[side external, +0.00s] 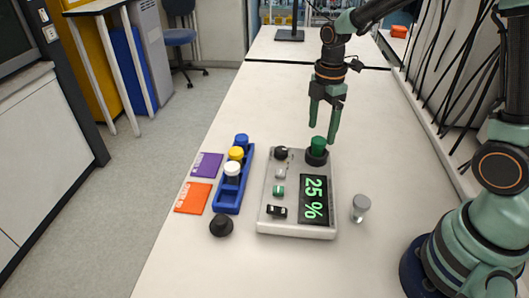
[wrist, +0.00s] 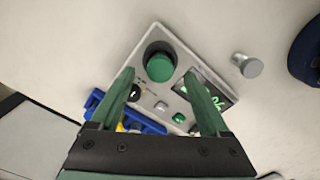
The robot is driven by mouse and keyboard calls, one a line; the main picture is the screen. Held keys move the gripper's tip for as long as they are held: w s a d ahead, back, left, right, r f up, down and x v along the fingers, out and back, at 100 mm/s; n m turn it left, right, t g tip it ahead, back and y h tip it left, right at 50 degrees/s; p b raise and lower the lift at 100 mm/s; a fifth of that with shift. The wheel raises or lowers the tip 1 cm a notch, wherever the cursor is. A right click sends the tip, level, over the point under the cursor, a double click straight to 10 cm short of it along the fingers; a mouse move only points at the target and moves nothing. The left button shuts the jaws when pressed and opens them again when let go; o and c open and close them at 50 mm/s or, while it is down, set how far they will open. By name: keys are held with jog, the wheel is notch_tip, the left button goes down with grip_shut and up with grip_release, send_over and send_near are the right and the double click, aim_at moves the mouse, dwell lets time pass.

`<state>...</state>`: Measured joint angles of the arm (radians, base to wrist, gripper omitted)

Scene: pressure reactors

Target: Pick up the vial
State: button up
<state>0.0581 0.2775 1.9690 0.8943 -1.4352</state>
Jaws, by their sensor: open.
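A green-capped vial (side external: 318,145) stands in a round black socket at the back right of the grey reactor box (side external: 268,222). In the wrist view, the green cap (wrist: 160,68) lies between the fingertips and the dark socket surrounds it. My gripper (side external: 323,133) is open, pointing down, with its tips close to the cap's height. It also shows in the wrist view (wrist: 160,76), with nothing held. I cannot tell whether a finger touches the cap. The vial's body is hidden in the socket. Blue (side external: 241,140), yellow (side external: 236,154) and white (side external: 232,170) capped vials stand in a blue rack (side external: 226,201).
The reactor's screen (side external: 314,199) reads 25 %. A silver cylinder (side external: 361,207) stands to its right and a black knob-like piece (side external: 221,225) at front left. Purple (side external: 207,165) and orange (side external: 193,197) cards lie left of the rack. The table behind the reactor is clear.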

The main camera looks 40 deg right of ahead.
aim_at(320, 140)
notch_tip(320, 140, down, 5)
jog(key=shift+a+r, duration=0.1)
jog(key=shift+r, duration=0.1)
grip_shut()
jog(key=shift+r, duration=0.15)
